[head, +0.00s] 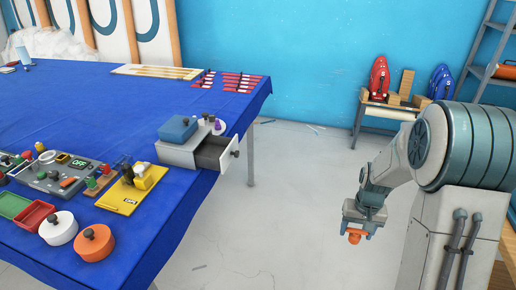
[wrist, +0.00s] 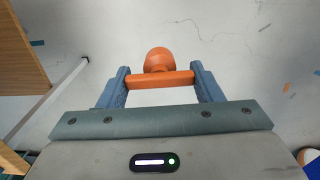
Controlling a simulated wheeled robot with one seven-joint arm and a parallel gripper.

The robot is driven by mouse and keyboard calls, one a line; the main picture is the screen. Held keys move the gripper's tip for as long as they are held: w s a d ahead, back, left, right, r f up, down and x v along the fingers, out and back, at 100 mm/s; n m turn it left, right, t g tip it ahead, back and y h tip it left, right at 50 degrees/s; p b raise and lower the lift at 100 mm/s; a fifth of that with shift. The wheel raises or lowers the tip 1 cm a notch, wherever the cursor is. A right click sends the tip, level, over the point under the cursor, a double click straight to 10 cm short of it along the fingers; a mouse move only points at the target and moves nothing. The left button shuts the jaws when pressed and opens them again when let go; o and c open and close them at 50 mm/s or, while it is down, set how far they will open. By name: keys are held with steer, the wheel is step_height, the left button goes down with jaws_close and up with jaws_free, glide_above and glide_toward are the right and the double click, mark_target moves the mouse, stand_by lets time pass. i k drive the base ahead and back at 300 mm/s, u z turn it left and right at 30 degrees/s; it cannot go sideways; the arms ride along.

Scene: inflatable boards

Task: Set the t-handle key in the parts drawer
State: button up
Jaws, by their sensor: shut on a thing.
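The orange t-handle key (head: 354,238) is in my gripper (head: 362,222), out over the floor to the right of the blue table. In the wrist view the key (wrist: 160,62) shows a crossbar spanning the two blue-grey fingers, with a rounded orange part beyond it. My gripper (wrist: 160,79) is shut on the crossbar. The parts drawer (head: 217,155) is pulled open from a small grey-white cabinet (head: 178,155) at the table's right edge. Its inside is dark and I cannot tell what lies in it. My gripper is well apart from it, to the right and lower in the picture.
A blue box (head: 178,128) and small knobbed pieces stand on the cabinet. A yellow stand (head: 132,190), a grey panel (head: 65,175) and round white and orange containers (head: 94,243) crowd the table's near side. The floor (head: 290,200) between table and arm is clear.

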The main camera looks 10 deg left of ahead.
mark_target(212, 156)
steer(key=z, duration=0.2)
steer(key=i, duration=3.7)
steer(key=u, duration=3.35)
